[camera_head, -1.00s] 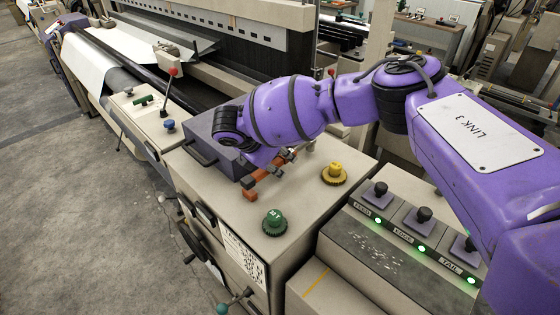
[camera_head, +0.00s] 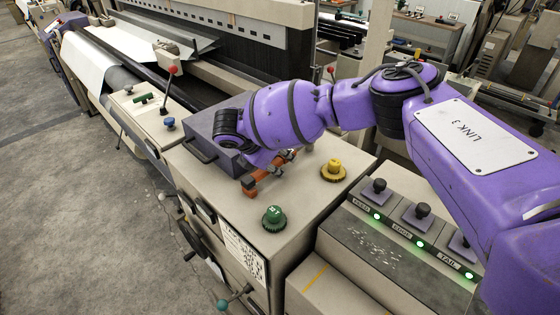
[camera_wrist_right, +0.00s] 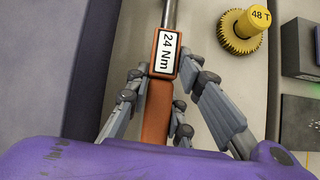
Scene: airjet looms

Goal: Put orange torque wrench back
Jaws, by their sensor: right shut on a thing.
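The orange torque wrench (camera_head: 267,178) is at the top of the beige cabinet (camera_head: 225,200), beside the dark grey box. In the right wrist view its orange handle (camera_wrist_right: 158,120) carries a "24 Nm" label, and a metal shaft runs toward the top edge. My right gripper (camera_wrist_right: 168,82) is shut on the handle, with grey fingers on both sides of it. In the head view this gripper (camera_head: 283,158) is partly hidden by my purple wrist. I cannot tell whether the wrench touches the surface. My left gripper is not in view.
The dark grey box (camera_head: 203,158) stands left of the wrench. A yellow gear knob (camera_head: 333,171), marked "48 T" in the wrist view, and a green gear knob (camera_head: 273,218) stand on the cabinet top. A control panel with black joysticks (camera_head: 417,215) is at right.

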